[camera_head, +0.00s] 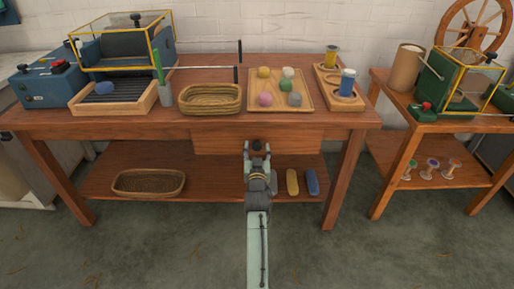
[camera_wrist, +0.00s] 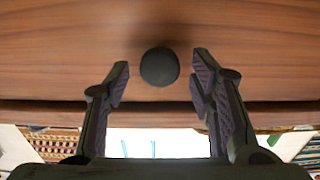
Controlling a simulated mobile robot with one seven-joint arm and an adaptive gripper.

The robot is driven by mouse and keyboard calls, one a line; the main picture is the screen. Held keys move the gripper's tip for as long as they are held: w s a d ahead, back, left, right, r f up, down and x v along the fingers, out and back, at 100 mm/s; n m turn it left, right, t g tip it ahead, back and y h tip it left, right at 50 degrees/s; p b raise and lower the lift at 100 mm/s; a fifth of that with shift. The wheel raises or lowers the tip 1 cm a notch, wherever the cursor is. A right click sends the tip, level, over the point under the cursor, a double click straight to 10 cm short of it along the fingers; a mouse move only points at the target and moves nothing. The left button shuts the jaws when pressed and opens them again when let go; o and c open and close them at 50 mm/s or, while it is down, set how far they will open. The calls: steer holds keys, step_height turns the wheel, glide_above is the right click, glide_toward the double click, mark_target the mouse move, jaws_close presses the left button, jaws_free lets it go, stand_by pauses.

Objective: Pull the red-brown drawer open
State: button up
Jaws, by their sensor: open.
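The red-brown drawer (camera_head: 220,140) sits under the tabletop of the wooden table, and its front looks closed in the head view. In the wrist view the drawer front (camera_wrist: 60,60) fills the upper part, with a round dark knob (camera_wrist: 159,67) on it. My gripper (camera_head: 257,148) is in front of the drawer in the head view and hides part of it. In the wrist view my gripper (camera_wrist: 160,78) is open, with one finger on each side of the knob. A gap shows between the knob and each finger.
On the tabletop are a wicker basket (camera_head: 210,99), a wooden tray (camera_head: 308,103) with several wool balls, and a spool holder (camera_head: 353,101). The lower shelf holds another basket (camera_head: 148,183), a yellow skein (camera_head: 292,182) and a blue skein (camera_head: 312,182). Open floor lies in front.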

steer(key=shift+w, duration=0.35)
steer(key=shift+c, duration=0.4)
jaws_close()
stand_by(0.4)
